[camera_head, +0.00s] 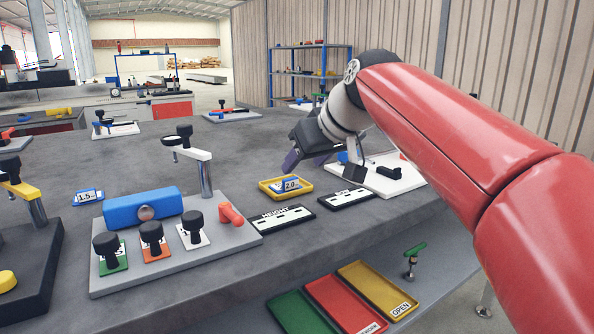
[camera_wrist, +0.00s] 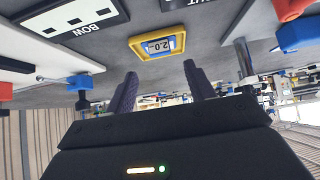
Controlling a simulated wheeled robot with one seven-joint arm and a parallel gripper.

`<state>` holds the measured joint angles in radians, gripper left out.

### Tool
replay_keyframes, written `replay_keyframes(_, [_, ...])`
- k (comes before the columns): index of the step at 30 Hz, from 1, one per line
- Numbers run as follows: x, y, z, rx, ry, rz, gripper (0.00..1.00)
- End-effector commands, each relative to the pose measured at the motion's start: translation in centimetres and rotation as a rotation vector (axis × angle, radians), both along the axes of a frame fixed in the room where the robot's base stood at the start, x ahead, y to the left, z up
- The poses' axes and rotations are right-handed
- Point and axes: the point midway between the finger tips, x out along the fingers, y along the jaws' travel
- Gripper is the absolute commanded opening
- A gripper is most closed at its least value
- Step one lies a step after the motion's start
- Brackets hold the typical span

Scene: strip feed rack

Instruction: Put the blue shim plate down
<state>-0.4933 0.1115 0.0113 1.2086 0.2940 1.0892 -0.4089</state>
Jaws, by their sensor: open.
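A blue shim plate marked 2.0 (camera_head: 287,185) lies in a small yellow tray (camera_head: 269,194) on the grey bench; it also shows in the wrist view (camera_wrist: 162,44). The yellow tray (camera_wrist: 137,55) is upside down in that view. A second blue plate, marked 1.5 (camera_head: 88,197), lies flat on the bench at the left. My gripper (camera_head: 306,160) is behind and above the yellow tray, tilted, with its purple fingers apart. In the wrist view nothing is between the fingers (camera_wrist: 158,85), and the plate and tray are apart from them.
Cards marked HEIGHT (camera_head: 283,219) and BOW (camera_head: 347,197) lie near the tray. A fixture with a blue block (camera_head: 144,208) and black knobs stands at the left. A white plate fixture (camera_head: 397,182) is close right of my gripper. Green, red and yellow trays (camera_head: 377,290) sit below.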

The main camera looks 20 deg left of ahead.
Motion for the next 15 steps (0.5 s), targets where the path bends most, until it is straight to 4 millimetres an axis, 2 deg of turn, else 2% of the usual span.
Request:
replay_keyframes(1, [-0.5, -0.6, 1.0, 0.003, -0.004, -0.001, 0.54])
replay_keyframes(6, [-1.8, -2.3, 3.0, 0.001, -0.002, -0.001, 0.54])
replay_keyframes(15, [-2.7, -3.2, 4.2, 0.000, -0.001, 0.001, 0.54])
